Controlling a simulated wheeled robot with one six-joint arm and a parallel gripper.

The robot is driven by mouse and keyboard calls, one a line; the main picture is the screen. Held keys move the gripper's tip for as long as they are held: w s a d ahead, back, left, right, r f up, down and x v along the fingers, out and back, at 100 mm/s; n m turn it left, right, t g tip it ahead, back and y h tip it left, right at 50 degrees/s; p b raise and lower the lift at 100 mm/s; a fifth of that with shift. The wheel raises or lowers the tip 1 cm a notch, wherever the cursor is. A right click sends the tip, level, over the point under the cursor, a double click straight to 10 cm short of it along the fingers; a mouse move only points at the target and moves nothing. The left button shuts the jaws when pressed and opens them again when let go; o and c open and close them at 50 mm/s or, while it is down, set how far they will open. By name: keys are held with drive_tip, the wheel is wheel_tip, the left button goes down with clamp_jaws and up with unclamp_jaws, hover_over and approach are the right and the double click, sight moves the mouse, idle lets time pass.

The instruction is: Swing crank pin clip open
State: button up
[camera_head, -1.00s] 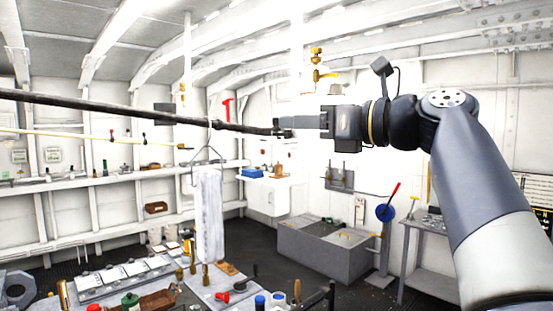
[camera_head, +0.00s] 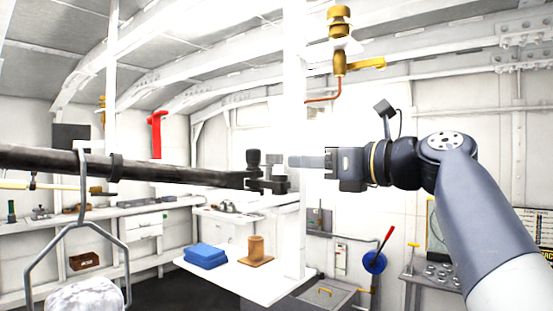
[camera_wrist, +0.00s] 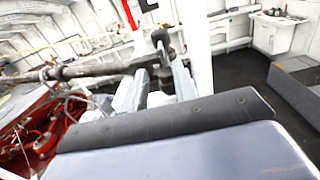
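A long dark rod (camera_head: 130,167) comes in from the left. At its right end is a dark metal fitting (camera_head: 264,182) with an upright knob (camera_head: 253,157); this looks like the crank pin clip, but I cannot tell its separate parts. My gripper (camera_head: 292,161) points left at it from the right, its fingertips just right of the knob. In the wrist view, my two pale fingers (camera_wrist: 162,78) stand apart, with the knob (camera_wrist: 160,37) beyond their tips. Nothing shows held between them. I cannot tell whether they touch the fitting.
A white post (camera_head: 294,90) stands behind the fingers. A brass valve (camera_head: 342,55) is above. Red machinery (camera_wrist: 40,140) shows at lower left.

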sight(276, 160)
drive_tip(key=p+x, duration=0.1)
drive_tip(key=x, duration=0.6)
drive_tip(key=shift+w+a+r, duration=0.1)
drive_tip(key=shift+w+a, duration=0.05)
drive_tip(key=shift+w, duration=0.2)
clamp_jaws()
